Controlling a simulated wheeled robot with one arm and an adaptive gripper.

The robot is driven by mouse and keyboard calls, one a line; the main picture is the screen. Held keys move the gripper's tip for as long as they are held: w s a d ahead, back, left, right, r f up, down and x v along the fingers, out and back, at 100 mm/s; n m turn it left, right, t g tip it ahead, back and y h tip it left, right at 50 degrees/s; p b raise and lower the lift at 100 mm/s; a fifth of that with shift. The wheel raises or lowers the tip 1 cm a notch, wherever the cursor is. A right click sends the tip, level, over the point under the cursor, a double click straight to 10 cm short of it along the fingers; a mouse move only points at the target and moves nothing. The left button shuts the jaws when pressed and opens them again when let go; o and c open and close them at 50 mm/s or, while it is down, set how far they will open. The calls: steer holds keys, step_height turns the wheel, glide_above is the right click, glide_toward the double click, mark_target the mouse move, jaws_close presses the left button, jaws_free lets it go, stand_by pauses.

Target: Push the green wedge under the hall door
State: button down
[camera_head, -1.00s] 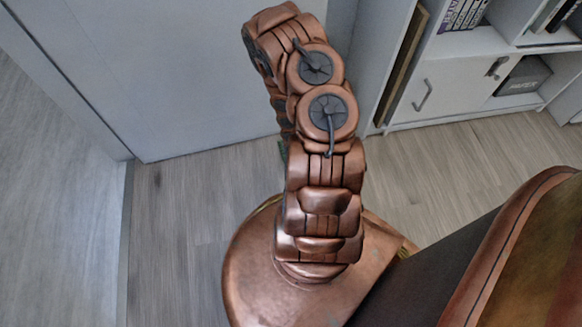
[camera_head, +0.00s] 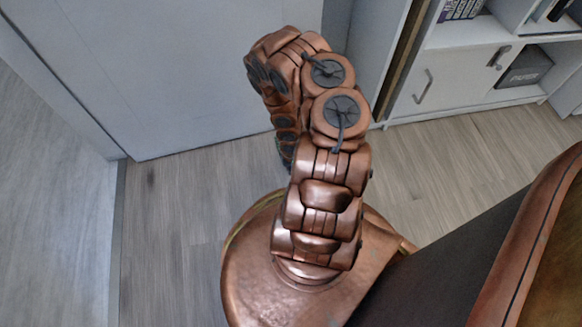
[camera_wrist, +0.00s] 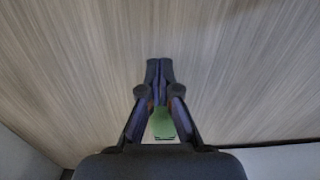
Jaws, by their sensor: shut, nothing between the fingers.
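The green wedge (camera_wrist: 163,124) lies on the floor and shows in the wrist view through the gap between the finger links of my gripper (camera_wrist: 159,68). The gripper is shut and empty, pointing down at the floor. Whether its fingertips touch the wedge I cannot tell. The pale grey door (camera_head: 190,75) stands at the upper left of the head view, its bottom edge just above the wooden floor. In the head view my arm hides the wedge and most of the gripper.
Wood-look floor (camera_head: 175,225) is clear to the left of my base. A white shelf cabinet (camera_head: 440,85) with a dark box (camera_head: 525,68) stands at the upper right. A pale door frame (camera_head: 60,75) borders the door at left.

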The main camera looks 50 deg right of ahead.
steer(key=shift+w+d+f, duration=0.1)
steer(key=shift+w+d, duration=0.4)
steer(key=shift+w, duration=0.3)
steer(key=shift+w+d+f, duration=0.1)
steer(key=shift+w+d, duration=0.35)
steer(key=shift+w, duration=0.35)
steer(key=shift+d, duration=0.1)
steer(key=shift+w+r, duration=0.1)
